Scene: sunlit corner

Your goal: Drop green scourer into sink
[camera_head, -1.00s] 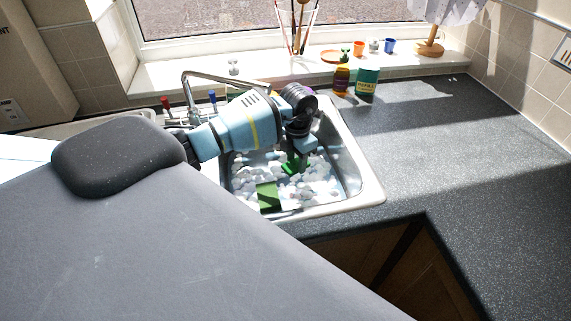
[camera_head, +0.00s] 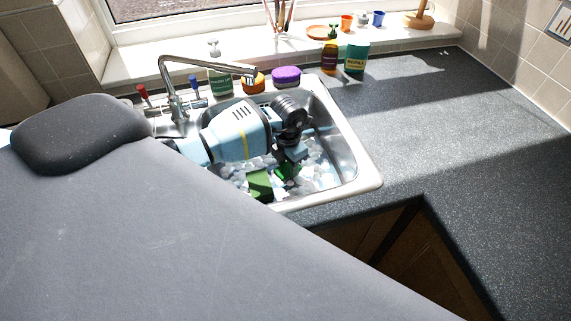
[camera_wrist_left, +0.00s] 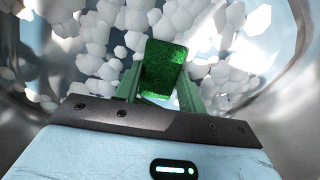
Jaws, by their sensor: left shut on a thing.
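The green scourer (camera_wrist_left: 165,65) is held between the fingers of my left gripper (camera_wrist_left: 160,90) in the left wrist view, with white foam behind it. I cannot tell whether the scourer touches the foam. My right gripper is not in view.
A tap (camera_head: 172,85) stands behind the sink. A green bottle (camera_head: 220,80), an orange sponge (camera_head: 253,84) and a purple sponge (camera_head: 286,76) are at its back edge. A brown bottle (camera_head: 330,57) and a green tub (camera_head: 356,58) stand right of these. The right worktop (camera_head: 450,130) is clear.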

